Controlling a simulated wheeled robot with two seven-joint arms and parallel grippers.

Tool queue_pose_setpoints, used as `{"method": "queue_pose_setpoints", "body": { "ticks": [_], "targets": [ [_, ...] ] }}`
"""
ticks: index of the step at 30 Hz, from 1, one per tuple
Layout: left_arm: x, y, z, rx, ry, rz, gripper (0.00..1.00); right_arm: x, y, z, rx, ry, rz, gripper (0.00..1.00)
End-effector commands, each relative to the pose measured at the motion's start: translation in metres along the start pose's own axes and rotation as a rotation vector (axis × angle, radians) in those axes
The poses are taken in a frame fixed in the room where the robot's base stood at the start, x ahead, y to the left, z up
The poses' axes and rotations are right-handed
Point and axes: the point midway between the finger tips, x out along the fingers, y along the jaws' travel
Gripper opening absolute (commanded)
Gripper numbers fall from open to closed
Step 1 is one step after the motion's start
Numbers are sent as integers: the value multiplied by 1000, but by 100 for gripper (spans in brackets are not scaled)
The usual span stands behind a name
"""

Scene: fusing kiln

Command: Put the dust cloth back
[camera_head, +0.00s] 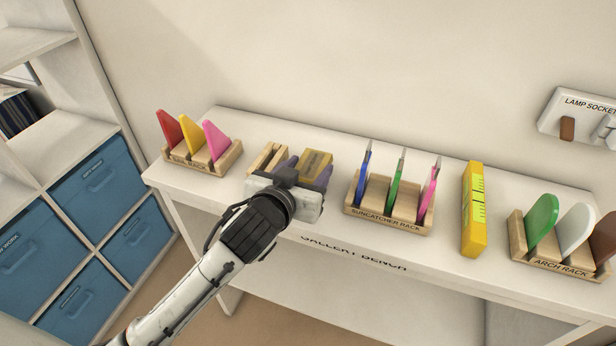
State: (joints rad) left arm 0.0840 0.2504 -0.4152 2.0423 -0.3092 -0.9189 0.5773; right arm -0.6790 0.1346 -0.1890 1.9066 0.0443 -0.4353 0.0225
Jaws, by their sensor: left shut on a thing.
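My left gripper (304,172) reaches over the front edge of the white bench, at a small pale wooden holder (263,158). Its two purplish-grey fingers are shut on a tan, block-like thing (316,161) with faint marks on top. This may be the folded dust cloth, but I cannot tell for sure. The gripper body hides the near side of the holder and the lower part of the held thing. I cannot tell whether the held thing touches the holder or bench. My right gripper is not in view.
On the bench (340,237), a rack (205,160) of coloured pieces stands left. A lamp socket panel (578,118) is on the wall. Blue bins (97,182) fill shelves at left.

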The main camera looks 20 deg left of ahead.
Motion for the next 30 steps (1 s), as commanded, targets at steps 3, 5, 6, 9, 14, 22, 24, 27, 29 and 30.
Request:
{"method": "queue_pose_setpoints", "body": {
  "ticks": [3, 5, 6, 9, 14, 22, 24, 27, 29, 30],
  "targets": [
    [6, 0, 18, 2, -4, -1, 26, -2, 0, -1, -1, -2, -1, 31],
    [8, 0, 23, 2, -4, -1, 26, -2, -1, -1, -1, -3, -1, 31],
    [8, 0, 24, 1, -3, 0, 26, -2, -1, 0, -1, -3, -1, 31],
    [9, 0, 25, 0, 0, 1, 26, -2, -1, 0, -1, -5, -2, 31],
    [9, 0, 25, 0, 0, 0, 26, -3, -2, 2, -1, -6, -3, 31],
    [10, 0, 27, 1, -1, 0, 69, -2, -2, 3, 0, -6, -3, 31],
    [10, 0, 27, 1, -1, 0, 69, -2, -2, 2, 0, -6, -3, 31],
    [10, 0, 27, 1, -1, 0, 69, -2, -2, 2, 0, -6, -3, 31],
    [10, 0, 26, 1, 0, 0, 69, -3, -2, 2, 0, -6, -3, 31],
    [9, 0, 25, 1, 0, 0, 69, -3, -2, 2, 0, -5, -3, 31]
  ]
}}
